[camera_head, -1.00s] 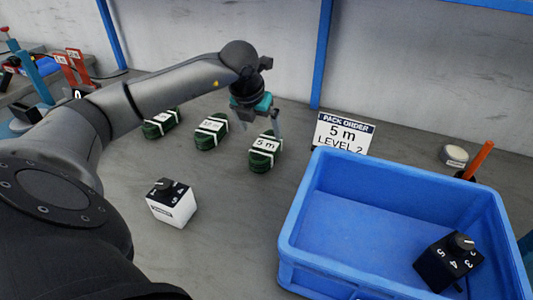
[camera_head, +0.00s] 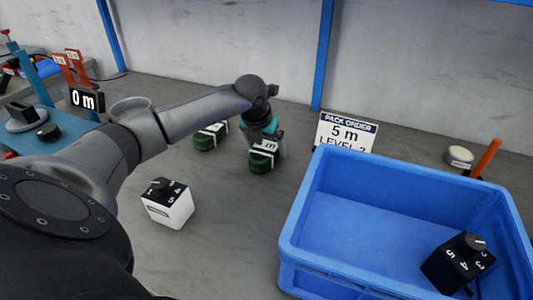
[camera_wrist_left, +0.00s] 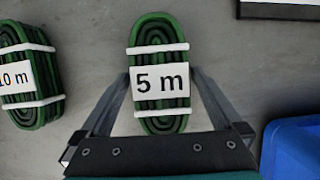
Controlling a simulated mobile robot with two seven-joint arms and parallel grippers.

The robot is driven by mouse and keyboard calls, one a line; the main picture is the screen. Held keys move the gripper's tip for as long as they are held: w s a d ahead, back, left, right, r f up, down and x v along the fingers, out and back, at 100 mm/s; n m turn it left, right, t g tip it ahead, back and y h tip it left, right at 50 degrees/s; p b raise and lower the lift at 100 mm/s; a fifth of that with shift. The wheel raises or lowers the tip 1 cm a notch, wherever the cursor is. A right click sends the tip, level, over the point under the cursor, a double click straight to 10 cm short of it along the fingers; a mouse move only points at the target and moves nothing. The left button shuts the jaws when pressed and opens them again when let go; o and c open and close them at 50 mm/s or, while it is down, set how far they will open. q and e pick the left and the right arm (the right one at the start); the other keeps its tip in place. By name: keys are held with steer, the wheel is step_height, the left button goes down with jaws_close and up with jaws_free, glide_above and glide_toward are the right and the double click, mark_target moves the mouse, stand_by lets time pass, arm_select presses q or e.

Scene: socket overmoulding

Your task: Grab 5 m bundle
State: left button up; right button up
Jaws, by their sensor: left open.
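The 5 m bundle (camera_head: 262,160) is a green coiled cable with white bands and a white label, lying on the grey table left of the blue crate. In the left wrist view the 5 m bundle (camera_wrist_left: 158,50) reads "5 m" and lies between the fingers. My left gripper (camera_head: 264,147) is at the bundle from above, its fingers open on either side of it. In the wrist view the left gripper (camera_wrist_left: 158,85) shows a finger along each side of the label. Whether the fingers touch the bundle is unclear. My right gripper does not show.
Another green bundle (camera_head: 209,136), labelled 10 m in the wrist view (camera_wrist_left: 18,78), lies to the left. A blue crate (camera_head: 300,215) holds a black dial box (camera_head: 455,263). A white dial box (camera_head: 168,206) stands in front. A "5 m LEVEL 2" sign (camera_head: 346,133) stands behind.

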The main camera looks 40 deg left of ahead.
arm_select(q)
steer(key=shift+w+f, duration=0.2)
steer(key=shift+f, duration=0.3)
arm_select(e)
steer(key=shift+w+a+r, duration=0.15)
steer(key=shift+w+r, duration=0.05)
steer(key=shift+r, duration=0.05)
arm_select(q)
steer(key=c, duration=1.2)
steer(key=shift+r, duration=0.15)
steer(key=shift+c, duration=0.2)
